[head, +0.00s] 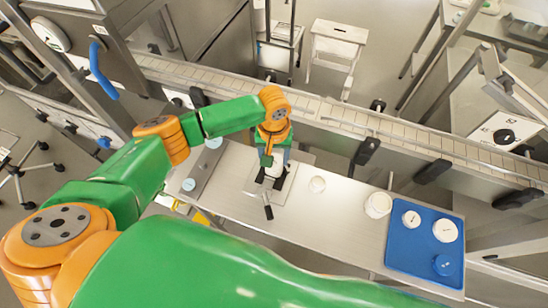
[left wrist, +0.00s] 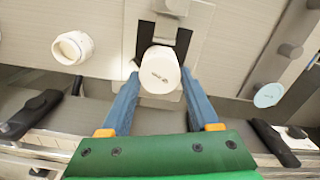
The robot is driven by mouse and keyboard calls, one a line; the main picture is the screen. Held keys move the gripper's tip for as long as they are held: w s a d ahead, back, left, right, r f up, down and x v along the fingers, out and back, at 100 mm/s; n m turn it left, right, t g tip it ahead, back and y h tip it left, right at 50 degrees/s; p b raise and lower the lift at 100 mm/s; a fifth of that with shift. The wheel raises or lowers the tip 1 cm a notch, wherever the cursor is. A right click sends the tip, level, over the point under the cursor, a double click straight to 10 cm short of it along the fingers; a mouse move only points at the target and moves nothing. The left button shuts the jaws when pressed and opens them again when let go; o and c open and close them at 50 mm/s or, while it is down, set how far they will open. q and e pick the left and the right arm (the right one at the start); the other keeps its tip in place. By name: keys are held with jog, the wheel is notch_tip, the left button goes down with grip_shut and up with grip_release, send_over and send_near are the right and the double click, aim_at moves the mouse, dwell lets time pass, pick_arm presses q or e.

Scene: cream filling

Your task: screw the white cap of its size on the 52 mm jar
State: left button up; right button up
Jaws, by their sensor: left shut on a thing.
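My left gripper (head: 268,162) points down over a clamp fixture (head: 267,211) on the bench. In the left wrist view its blue fingers (left wrist: 160,78) are shut on a white round cap (left wrist: 159,66) with small print on top. The cap lies between the fixture's black jaws (left wrist: 183,42). Whether a jar stands under the cap, and whether the cap touches it, is hidden. A small white jar (head: 317,184) stands apart to the right; it also shows in the left wrist view (left wrist: 72,47). My right gripper is not in view.
A larger white jar (head: 377,205) stands beside a blue tray (head: 410,255). The tray bears two white caps (head: 411,218) (head: 445,230) and a blue cap (head: 445,265). A pale blue disc (head: 189,184) lies left. A conveyor (head: 330,112) runs behind the bench.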

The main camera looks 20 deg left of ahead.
pick_arm(q)
jog(key=shift+m, duration=1.4)
jog(key=m, duration=0.5)
jog(key=shift+m+p, duration=0.3)
jog(key=o, duration=1.2)
